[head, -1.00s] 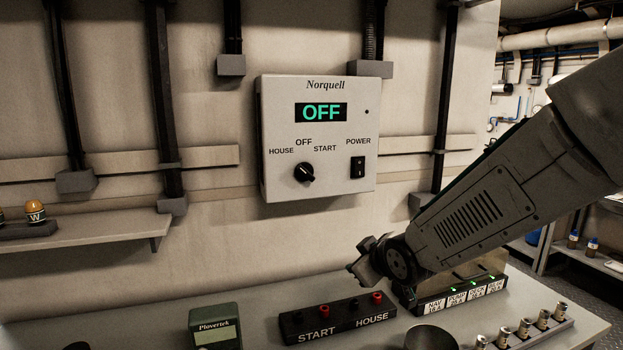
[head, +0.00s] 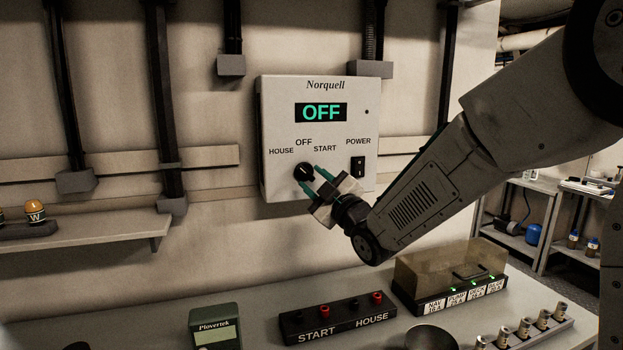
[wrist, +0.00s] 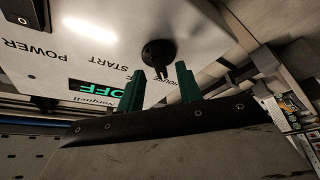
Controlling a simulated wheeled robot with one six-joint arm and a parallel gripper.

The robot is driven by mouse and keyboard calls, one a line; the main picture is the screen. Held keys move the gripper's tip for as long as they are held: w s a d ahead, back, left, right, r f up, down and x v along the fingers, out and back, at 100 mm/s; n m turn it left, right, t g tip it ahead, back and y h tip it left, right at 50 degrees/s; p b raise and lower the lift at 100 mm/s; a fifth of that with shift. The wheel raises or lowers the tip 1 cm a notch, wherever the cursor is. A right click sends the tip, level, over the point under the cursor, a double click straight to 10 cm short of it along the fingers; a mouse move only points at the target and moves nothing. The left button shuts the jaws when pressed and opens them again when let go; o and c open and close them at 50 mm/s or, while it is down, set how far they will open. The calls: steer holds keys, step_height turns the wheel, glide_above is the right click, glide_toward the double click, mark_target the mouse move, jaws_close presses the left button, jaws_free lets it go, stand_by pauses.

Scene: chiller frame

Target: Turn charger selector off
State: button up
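The white Norquell charger box (head: 278,93) hangs on the wall, and its display (head: 321,112) reads OFF in green. Its black round selector knob (head: 302,172) sits below the labels HOUSE, OFF and START. Which label the knob points to is unclear. My gripper (head: 309,176) reaches in from the right with its two green fingers apart at the knob. In the wrist view the knob (wrist: 158,50) shows just beyond and between the tips of my open gripper (wrist: 161,68). Nothing is held, and contact with the knob cannot be told.
A black POWER rocker switch (head: 358,166) sits right of the knob, close to my gripper. On the bench below are a START/HOUSE terminal block (head: 338,318), a green Plovertek meter (head: 215,326) and a clear-covered breaker box (head: 450,275). A shelf (head: 95,240) is at left.

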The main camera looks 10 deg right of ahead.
steer(key=shift+x, duration=0.95)
jaws_close()
steer(key=shift+m, duration=0.4)
steer(key=m+t+h, duration=0.1)
steer(key=m, duration=0.2)
steer(key=m+t+h, duration=0.1)
steer(key=m, duration=0.1)
steer(key=shift+a+f+m, duration=0.15)
steer(key=shift+m, duration=0.25)
steer(key=shift+m+t+h, duration=0.25)
steer(key=shift+m+h, duration=0.6)
steer(key=shift+m, duration=0.65)
steer(key=shift+m+t+h, duration=0.25)
steer(key=shift+m+h, duration=0.6)
steer(key=shift+m, duration=0.65)
